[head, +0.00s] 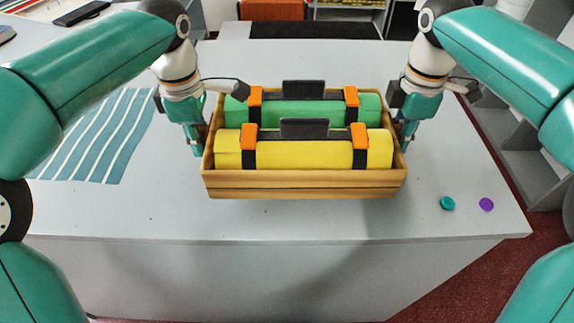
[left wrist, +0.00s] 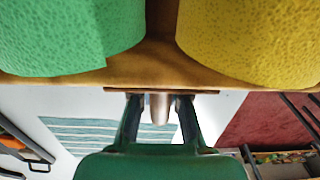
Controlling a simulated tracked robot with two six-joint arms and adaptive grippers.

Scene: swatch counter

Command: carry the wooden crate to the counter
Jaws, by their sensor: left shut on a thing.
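The wooden crate (head: 305,190) is level over the grey counter (head: 300,225); I cannot tell whether a small gap lies under it. It holds a green roll (head: 310,110) and a yellow roll (head: 300,152). My left gripper (head: 199,142) is shut on the crate's left end wall. In the left wrist view, its fingers (left wrist: 160,107) meet the crate's edge (left wrist: 160,90), with the green roll (left wrist: 70,35) and yellow roll (left wrist: 250,40) beyond. My right gripper (head: 404,135) is at the crate's right end, its fingertips largely hidden.
A teal striped cloth (head: 95,137) lies on the counter left of the crate. A teal disc (head: 447,203) and a purple disc (head: 486,204) lie at the front right. The counter in front of the crate is clear. Grey shelving (head: 515,150) stands at the right.

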